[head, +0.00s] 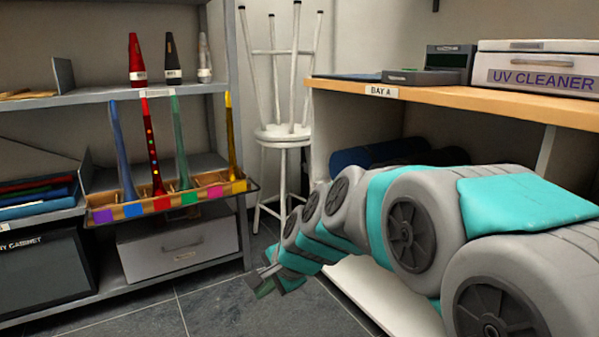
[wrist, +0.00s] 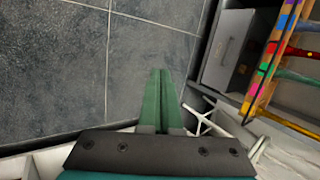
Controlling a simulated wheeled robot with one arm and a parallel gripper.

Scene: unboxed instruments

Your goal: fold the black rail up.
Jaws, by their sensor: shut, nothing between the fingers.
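The black rail (head: 252,191) is a thin dark bar low along the front of a wooden rack (head: 130,210) with coloured labels, on the left shelf unit in the head view. It seems to be down, with its right end standing out from the rack. In the wrist view the rail (wrist: 263,66) runs slanting along the rack's edge at the right. My gripper (head: 268,283) is below and right of the rack in the head view, apart from the rail. Its green fingers (wrist: 160,76) are together and empty, pointing over the floor in the wrist view.
Several coloured tall instruments (head: 153,150) stand in the rack. A grey drawer box (head: 178,250) sits beneath it. A white stool (head: 284,135) stands behind, between the shelf and a wooden-topped bench (head: 470,95) on the right. The tiled floor (head: 215,305) before the shelf is clear.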

